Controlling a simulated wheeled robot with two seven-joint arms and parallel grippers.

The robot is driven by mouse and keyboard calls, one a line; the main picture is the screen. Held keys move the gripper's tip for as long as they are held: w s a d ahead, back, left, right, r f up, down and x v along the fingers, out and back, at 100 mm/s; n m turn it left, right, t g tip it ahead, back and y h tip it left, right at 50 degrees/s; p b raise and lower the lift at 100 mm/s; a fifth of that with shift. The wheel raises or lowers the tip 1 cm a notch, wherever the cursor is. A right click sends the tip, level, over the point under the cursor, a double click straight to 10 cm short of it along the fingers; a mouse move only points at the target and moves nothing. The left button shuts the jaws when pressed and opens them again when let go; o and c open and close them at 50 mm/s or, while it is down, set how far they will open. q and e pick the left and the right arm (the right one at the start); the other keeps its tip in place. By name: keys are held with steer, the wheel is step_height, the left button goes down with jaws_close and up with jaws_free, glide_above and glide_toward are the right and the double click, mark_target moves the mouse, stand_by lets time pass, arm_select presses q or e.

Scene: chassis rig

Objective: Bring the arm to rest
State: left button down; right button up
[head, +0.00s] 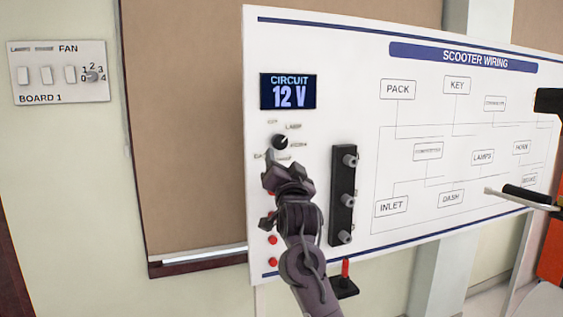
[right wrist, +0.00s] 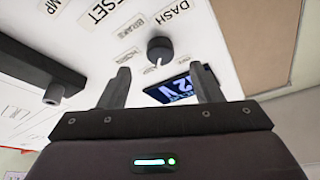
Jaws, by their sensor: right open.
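My right gripper (head: 272,180) is in front of the white scooter wiring board (head: 400,28), just below a black rotary knob (head: 281,142). In the right wrist view the two fingers of the gripper (right wrist: 160,74) stand apart with nothing held between them. The knob (right wrist: 159,48) shows just beyond the fingertips, and I see no contact with it. My right arm reaches up from the bottom of the head view and hides part of the board's lower left. My left gripper is not in view.
A blue display (head: 288,92) reads CIRCUIT 12 V above the knob. A black strip with grey posts (head: 342,195) stands right of my arm. Red buttons (head: 272,240) lie left of it. A fan panel (head: 58,73) hangs at far left. A black-gripped bar (head: 525,195) juts in at right.

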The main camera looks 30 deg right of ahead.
steer(key=shift+s+a+f, duration=0.15)
steer(key=shift+s, duration=0.2)
steer(key=shift+f, duration=0.1)
